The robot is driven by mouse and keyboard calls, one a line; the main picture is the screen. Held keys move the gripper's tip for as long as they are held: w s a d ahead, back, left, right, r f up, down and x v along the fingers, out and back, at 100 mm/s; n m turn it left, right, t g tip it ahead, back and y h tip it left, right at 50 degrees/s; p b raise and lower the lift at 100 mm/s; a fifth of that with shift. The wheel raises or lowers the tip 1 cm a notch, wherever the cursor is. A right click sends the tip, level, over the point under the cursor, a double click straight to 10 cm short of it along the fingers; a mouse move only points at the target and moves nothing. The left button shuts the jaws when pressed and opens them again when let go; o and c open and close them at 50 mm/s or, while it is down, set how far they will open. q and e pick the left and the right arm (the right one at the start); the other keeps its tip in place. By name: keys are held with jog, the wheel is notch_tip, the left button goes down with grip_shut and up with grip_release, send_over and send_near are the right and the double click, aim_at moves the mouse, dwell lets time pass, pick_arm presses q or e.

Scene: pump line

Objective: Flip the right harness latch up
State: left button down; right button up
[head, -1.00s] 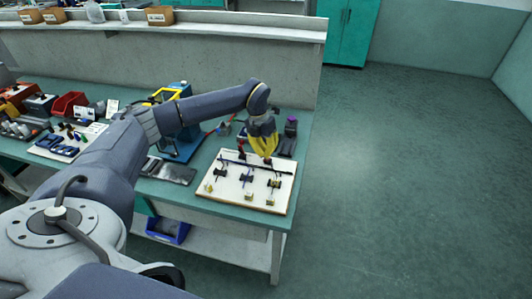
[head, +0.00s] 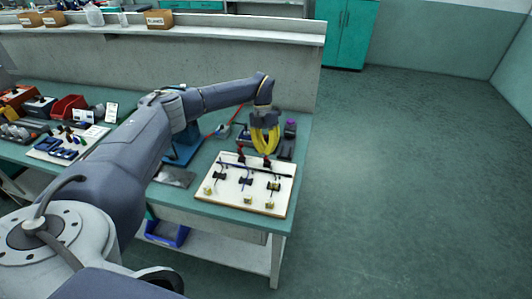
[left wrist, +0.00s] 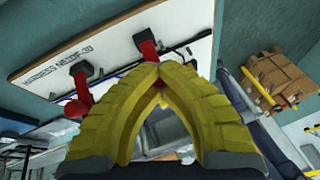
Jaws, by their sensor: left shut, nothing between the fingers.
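The white harness board (head: 228,191) lies on the green bench, with black clips and dark cables on it. The right harness latch (head: 267,161) is a small red lever near the board's far edge; it also shows in the left wrist view (left wrist: 146,46) on a black base. A second red latch (head: 241,158) is to its left, and in the left wrist view (left wrist: 80,92) it sticks out from its base. My left gripper (head: 266,152), with yellow fingers, is shut and empty just above the right latch. In the left wrist view its tips (left wrist: 160,70) meet beside that latch; contact is unclear.
Dark fixtures (head: 288,140) stand behind the board, close to the gripper. Yellow blocks (head: 248,199) sit along the board's near edge. A red bin (head: 68,106) and tools are further left. The bench ends just right of the board, with open floor beyond.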

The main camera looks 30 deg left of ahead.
pick_arm(q)
jog(key=shift+w+g, duration=0.25)
jog(key=shift+g, duration=0.25)
jog(key=shift+w+a+f+g+h, duration=0.15)
jog(key=shift+w+g+h, duration=0.15)
jog(key=shift+g, duration=0.25)
jog(key=shift+w+a+r+g+h, duration=0.1)
jog(key=shift+w+g+h, duration=0.2)
jog(key=shift+g, duration=0.25)
jog(key=c, duration=2.1)
grip_release()
jog(key=shift+c, duration=0.2)
jog(key=o, duration=0.8)
notch_tip(320, 180, up, 10)
